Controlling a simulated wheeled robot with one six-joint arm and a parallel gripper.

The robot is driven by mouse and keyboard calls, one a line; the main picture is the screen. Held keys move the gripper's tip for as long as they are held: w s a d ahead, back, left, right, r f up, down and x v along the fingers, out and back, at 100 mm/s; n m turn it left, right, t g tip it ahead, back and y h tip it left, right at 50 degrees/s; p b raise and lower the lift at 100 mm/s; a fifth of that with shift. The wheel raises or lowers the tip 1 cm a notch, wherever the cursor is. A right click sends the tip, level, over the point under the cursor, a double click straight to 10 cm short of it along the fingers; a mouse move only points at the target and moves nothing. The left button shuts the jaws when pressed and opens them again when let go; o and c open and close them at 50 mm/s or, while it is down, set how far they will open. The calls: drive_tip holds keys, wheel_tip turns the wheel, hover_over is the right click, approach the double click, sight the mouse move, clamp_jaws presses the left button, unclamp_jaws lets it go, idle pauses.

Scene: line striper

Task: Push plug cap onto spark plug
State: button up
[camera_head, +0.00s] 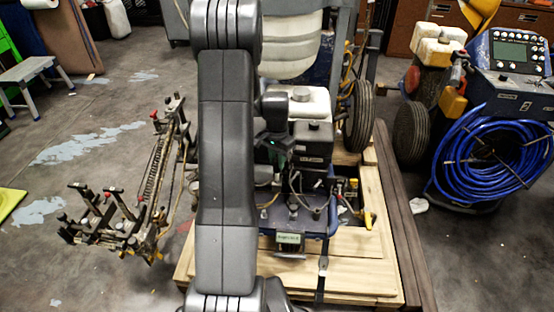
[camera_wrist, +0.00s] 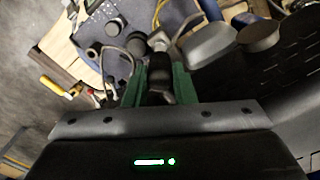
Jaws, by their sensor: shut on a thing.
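The black plug cap (camera_wrist: 159,68) sits between the green fingers of my gripper (camera_wrist: 160,84) in the wrist view. The fingers are shut on it, and its far end points toward the engine.
In the wrist view a rounded grey part (camera_wrist: 208,42) lies close right of the fingers. Cables and a yellow-handled valve (camera_wrist: 55,88) lie left. In the head view the striper stands on a wooden pallet (camera_head: 345,272), with a blue hose coil (camera_head: 490,155) at right and a metal frame (camera_head: 105,215) at left.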

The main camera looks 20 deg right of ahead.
drive_tip(key=shift+s+f, duration=0.1)
drive_tip(key=shift+f, duration=0.2)
idle(0.5)
drive_tip(key=shift+r+p, duration=0.4)
idle(3.6)
drive_tip(key=shift+f, duration=0.4)
idle(1.0)
drive_tip(key=shift+r, duration=0.3)
drive_tip(key=o, duration=1)
drive_tip(key=shift+o, duration=0.5)
drive_tip(key=shift+o, duration=1.1)
drive_tip(key=shift+r, duration=0.2)
